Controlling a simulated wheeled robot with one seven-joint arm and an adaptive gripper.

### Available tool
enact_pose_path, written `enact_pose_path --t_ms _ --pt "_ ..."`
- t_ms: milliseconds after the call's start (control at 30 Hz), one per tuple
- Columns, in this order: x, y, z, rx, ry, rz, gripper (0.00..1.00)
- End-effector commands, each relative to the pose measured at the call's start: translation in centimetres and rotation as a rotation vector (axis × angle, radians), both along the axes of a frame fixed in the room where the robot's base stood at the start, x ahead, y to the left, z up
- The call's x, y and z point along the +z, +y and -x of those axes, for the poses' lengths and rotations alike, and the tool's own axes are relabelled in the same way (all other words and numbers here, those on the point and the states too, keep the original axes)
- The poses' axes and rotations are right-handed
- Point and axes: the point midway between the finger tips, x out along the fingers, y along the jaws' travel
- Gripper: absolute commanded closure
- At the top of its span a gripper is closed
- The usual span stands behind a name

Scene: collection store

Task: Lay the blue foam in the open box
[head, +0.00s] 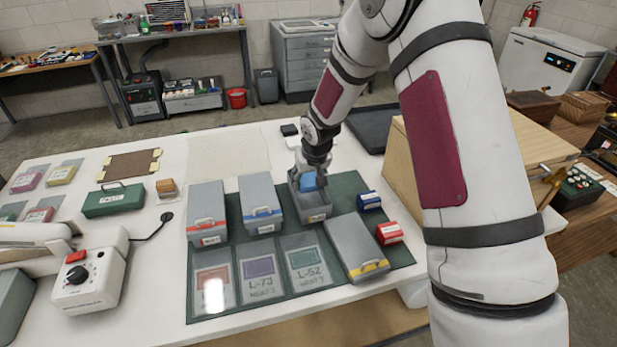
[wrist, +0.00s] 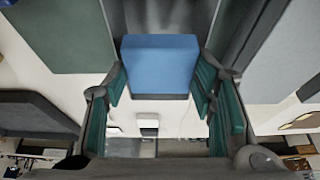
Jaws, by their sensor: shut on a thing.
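The blue foam (wrist: 160,62) is a block held between the teal-padded fingers of my gripper (wrist: 161,85). In the head view the foam (head: 309,182) shows at the far end of the open grey box (head: 318,214). My gripper (head: 312,170) points down there and is shut on the foam. The box stands on the dark green mat (head: 347,190). Its near part looks empty. Whether the foam touches the box floor cannot be told, as the gripper and box wall hide its underside.
Closed grey boxes with a red label (head: 206,210), a blue label (head: 261,200) and a yellow label (head: 357,246) stand close by.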

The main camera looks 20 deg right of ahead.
Motion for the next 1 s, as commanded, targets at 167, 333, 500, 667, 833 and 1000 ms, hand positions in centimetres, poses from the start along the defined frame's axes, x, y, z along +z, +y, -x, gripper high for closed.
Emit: enact_pose_path --t_ms 167,333,500,667,833,1000 --pt "-0.61 0.01 0.00 0.000 0.002 0.000 0.60" --pt "-1.07 0.01 0.01 0.000 0.002 0.000 0.60" --pt "-1.09 0.06 0.04 0.000 0.002 -0.001 0.36" --pt "-1.07 0.04 0.04 0.000 0.002 0.000 0.29" --pt "-1.04 0.02 0.02 0.000 0.001 0.000 0.29" --pt "-0.80 0.01 0.02 0.000 0.000 0.000 0.29"
